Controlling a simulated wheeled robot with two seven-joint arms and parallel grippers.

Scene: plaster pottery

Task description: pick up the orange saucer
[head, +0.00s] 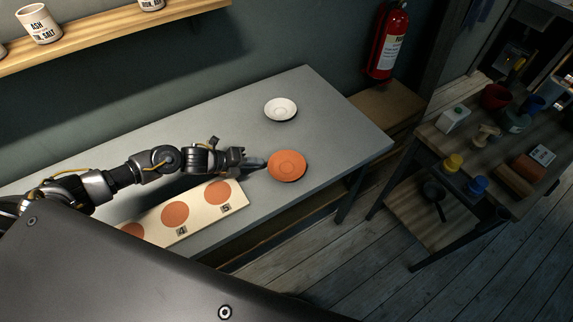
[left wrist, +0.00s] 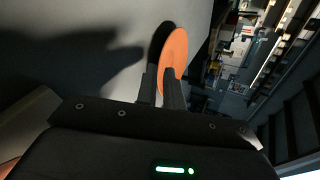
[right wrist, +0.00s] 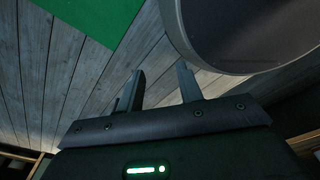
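The orange saucer (head: 287,166) is at the front right part of the grey table. My left gripper (head: 262,163) reaches it from the left, at its rim. In the left wrist view the orange saucer (left wrist: 175,52) shows nearly edge-on, with its near rim between the two fingers of my left gripper (left wrist: 161,76). The fingers are close together and appear shut on the rim; the exact contact is partly hidden. My right gripper (right wrist: 159,80) is open and empty, above the wooden floor, away from the table.
A white saucer (head: 281,109) lies behind the orange one on the grey table (head: 335,130). A pale board (head: 200,209) with orange discs and number labels lies at the table's front edge. A side table (head: 485,190) with pots stands at the right.

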